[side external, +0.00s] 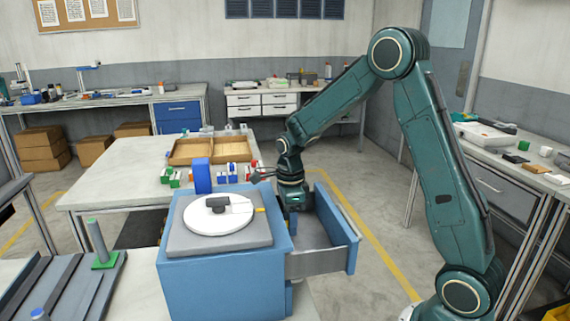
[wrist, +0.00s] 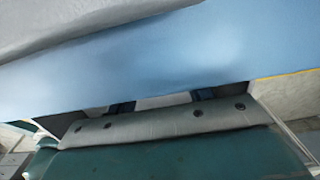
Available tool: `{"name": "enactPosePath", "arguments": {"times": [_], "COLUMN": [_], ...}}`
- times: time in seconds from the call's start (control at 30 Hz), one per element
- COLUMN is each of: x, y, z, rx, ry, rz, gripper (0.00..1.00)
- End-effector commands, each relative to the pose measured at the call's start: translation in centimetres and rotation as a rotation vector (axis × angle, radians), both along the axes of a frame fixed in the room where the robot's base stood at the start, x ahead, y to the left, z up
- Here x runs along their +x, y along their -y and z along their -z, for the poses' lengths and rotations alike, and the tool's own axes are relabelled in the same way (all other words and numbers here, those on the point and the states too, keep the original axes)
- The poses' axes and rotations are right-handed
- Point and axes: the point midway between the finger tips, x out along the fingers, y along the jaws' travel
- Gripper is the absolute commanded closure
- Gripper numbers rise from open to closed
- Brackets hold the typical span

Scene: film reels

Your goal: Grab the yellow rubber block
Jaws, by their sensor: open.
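I cannot make out the yellow rubber block for certain. A small yellow piece (side external: 260,210) shows at the right edge of the white disc on the blue cabinet (side external: 222,272). My gripper (wrist: 164,101) is open. In the side view, its teal wrist end is low behind the cabinet's right side, by the open drawer (side external: 335,262), and its fingertips are hidden. In the wrist view, the two dark fingers run up under a blue surface that covers their tips. Nothing shows between the visible parts of the fingers.
A white disc (side external: 219,214) with a dark knob lies on the cabinet's grey top. A blue upright block (side external: 202,176), small coloured pieces and a wooden tray (side external: 190,152) stand on the table behind. A grey post on a green base (side external: 105,261) stands at the left.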

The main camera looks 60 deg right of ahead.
Motion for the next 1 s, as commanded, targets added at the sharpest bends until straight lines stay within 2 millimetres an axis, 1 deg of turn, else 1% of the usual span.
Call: {"name": "enactPosePath", "arguments": {"times": [0.27,0.3,0.37,0.5,0.53,0.83,1.0], "x": [-0.01,0.0,-0.01,-0.01,-0.01,0.01,0.05], "y": [-0.01,0.0,-0.01,-0.01,-0.01,-0.01,0.01], "z": [-0.04,-0.04,-0.05,-0.05,-0.05,-0.12,-0.78], "rx": [0.0,0.0,0.0,0.0,0.0,0.0,-0.001], "ry": [0.0,0.0,0.0,0.0,0.0,0.0,0.002], "rz": [0.0,0.0,0.0,0.0,0.0,0.0,0.0], "gripper": [0.49,0.53,0.65,0.92,0.97,0.97,0.97]}}
